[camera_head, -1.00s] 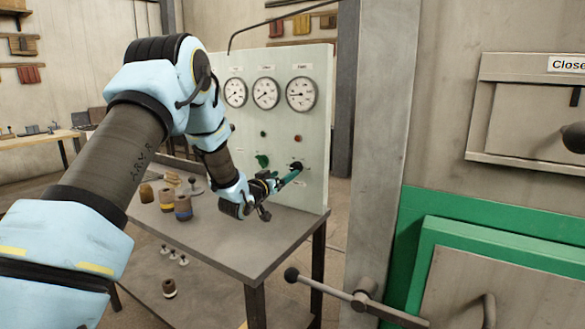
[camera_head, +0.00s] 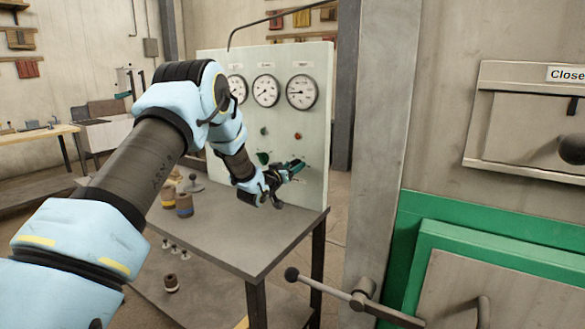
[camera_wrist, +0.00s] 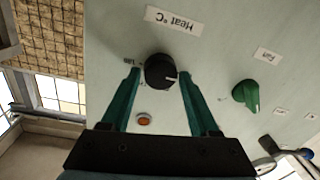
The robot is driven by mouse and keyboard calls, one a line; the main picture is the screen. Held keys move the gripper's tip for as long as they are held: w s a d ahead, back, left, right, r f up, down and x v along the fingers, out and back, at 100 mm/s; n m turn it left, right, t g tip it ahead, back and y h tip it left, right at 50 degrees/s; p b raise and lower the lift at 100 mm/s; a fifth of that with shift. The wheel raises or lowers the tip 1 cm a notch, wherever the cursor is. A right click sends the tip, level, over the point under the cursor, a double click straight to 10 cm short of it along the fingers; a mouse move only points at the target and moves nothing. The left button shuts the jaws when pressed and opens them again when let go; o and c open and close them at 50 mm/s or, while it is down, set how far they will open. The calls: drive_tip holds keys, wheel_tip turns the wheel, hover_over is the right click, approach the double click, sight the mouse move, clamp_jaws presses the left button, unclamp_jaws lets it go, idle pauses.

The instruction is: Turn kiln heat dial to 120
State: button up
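The heat dial (camera_wrist: 158,72) is a round black knob with a white mark, below an upside-down "Heat °C" label in the wrist view. Small scale print beside the dial is too small to read surely. My gripper (camera_wrist: 159,74) has its two green fingers on either side of the dial, with narrow gaps showing, so it looks open and not clamped. In the head view my gripper (camera_head: 297,168) is at the lower right of the pale panel (camera_head: 318,130) and hides the dial.
A green knob (camera_wrist: 246,93) sits to the right in the wrist view. An orange lamp (camera_wrist: 144,119) lies between the fingers. Three gauges (camera_head: 302,92) line the panel's top. Wooden pots (camera_head: 184,204) stand on the grey table (camera_head: 245,240), whose front right is clear.

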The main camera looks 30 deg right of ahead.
clamp_jaws()
drive_tip(key=shift+f+b, duration=0.1)
drive_tip(key=shift+b, duration=0.4)
drive_tip(key=m+b, duration=0.8)
drive_tip(key=b, duration=0.2)
drive_tip(key=m+g+h+b, duration=0.1)
drive_tip(key=m+b, duration=0.7)
drive_tip(key=b, duration=0.3)
drive_tip(key=m+b, duration=0.8)
drive_tip(key=b, duration=0.2)
drive_tip(key=shift+s+f+m+h, duration=0.1)
drive_tip(key=shift+f+m+h, duration=0.2)
drive_tip(key=shift+m, duration=0.1)
drive_tip(key=shift+d+r, duration=0.1)
